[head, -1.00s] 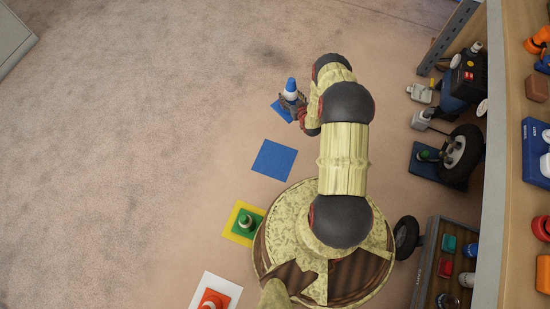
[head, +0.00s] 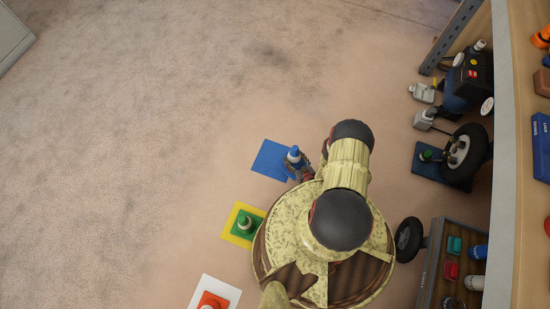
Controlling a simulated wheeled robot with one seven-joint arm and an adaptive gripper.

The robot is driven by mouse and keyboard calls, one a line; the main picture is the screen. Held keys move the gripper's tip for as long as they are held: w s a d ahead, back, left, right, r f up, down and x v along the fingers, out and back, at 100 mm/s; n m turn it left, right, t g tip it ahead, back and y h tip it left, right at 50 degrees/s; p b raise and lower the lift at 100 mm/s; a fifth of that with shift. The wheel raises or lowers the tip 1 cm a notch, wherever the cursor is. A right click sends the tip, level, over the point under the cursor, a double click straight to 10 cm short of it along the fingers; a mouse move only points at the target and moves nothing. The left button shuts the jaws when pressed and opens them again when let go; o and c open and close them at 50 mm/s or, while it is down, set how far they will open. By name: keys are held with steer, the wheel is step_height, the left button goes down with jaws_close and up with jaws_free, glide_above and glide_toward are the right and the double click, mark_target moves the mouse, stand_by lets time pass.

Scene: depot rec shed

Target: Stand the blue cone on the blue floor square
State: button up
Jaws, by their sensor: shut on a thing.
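The blue cone (head: 294,153), with a white band, is held in my gripper (head: 298,166), which is shut on it. The cone looks upright and shows over the right edge of the blue floor square (head: 269,158). Its base blends with the blue of the square, so I cannot tell whether it touches the floor or hangs above it. My arm reaches in from the right, and the fingers are small and partly hidden behind the cone and arm.
A wheel (head: 466,154), a dark crate (head: 425,275) and shelving (head: 515,200) line the right. The floor at left is clear.

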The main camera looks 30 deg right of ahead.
mark_target(281, 164)
steer(key=w+a+f, duration=0.1)
steer(key=w, duration=0.1)
steer(key=w+a+f+b, duration=0.1)
steer(key=w, duration=0.1)
steer(key=w+f+b, duration=0.1)
steer(key=w, duration=0.2)
steer(key=shift+a+f, duration=0.25)
steer(key=shift+a, duration=0.15)
steer(key=shift+c, duration=0.2)
steer(key=w+a+f+b, duration=0.2)
steer(key=w+f+b, duration=0.2)
steer(key=w+f, duration=0.1)
steer(key=shift+f, duration=0.35)
steer(key=shift+o, duration=0.2)
steer(key=f+b, duration=0.2)
steer(key=f, duration=0.1)
steer(key=shift+w+f, duration=0.2)
steer(key=shift+f, duration=0.1)
steer(key=shift+r, duration=0.1)
steer(key=o, duration=2.1)
steer(key=shift+c, duration=0.2)
steer(key=shift+s, duration=0.1)
steer(key=p+v, duration=0.4)
steer(key=v, duration=0.6)
steer(key=shift+s+r, duration=0.25)
steer(key=shift+s, duration=0.05)
steer(key=shift+s+a+r, duration=0.1)
steer(key=shift+s+a, duration=0.1)
steer(key=shift+s, duration=0.35)
